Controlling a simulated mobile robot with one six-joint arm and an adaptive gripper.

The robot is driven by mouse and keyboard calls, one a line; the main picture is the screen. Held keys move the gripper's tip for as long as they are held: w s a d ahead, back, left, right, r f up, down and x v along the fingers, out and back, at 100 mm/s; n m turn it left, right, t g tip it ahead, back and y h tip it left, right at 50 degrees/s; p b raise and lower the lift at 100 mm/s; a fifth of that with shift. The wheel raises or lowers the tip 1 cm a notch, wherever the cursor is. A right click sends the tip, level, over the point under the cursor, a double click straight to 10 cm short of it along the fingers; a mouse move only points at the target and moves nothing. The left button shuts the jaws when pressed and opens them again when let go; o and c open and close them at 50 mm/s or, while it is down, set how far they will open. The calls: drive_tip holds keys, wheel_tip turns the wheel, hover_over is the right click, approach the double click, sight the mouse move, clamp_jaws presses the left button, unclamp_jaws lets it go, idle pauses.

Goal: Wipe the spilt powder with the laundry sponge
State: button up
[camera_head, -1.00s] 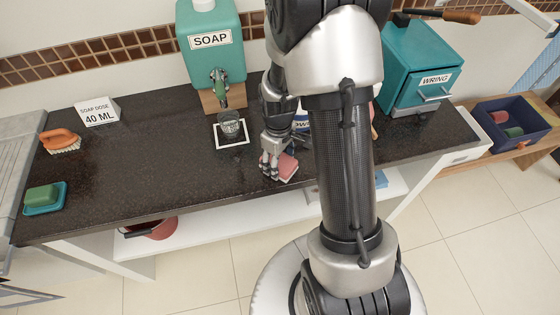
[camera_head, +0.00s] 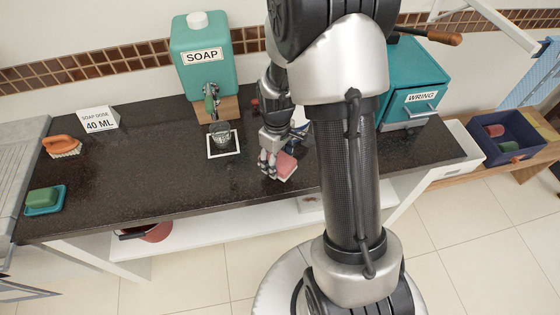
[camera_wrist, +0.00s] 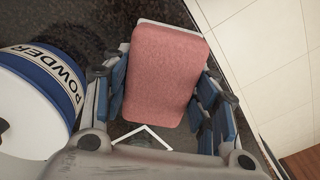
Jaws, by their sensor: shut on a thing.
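The laundry sponge (camera_head: 286,168) is a pink block with a pale layer at its edge. In the wrist view the sponge (camera_wrist: 165,75) fills the space between the fingers. My gripper (camera_head: 277,167) is shut on it, at the front part of the dark countertop (camera_head: 130,165). I cannot tell whether the sponge touches the counter. A white and blue powder tub (camera_wrist: 40,95) stands close to the left of my gripper in the wrist view. In the head view my arm hides most of the tub. I cannot make out the spilt powder clearly.
A teal soap dispenser (camera_head: 203,68) stands at the back, with a glass (camera_head: 221,134) on a white-edged square under its spout. A brush (camera_head: 62,146) and a green soap bar (camera_head: 42,197) lie left. A teal wringer box (camera_head: 415,85) stands right. The counter's left middle is clear.

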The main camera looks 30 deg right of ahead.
drive_tip(key=shift+r+p, duration=0.8)
drive_tip(key=shift+r, duration=0.55)
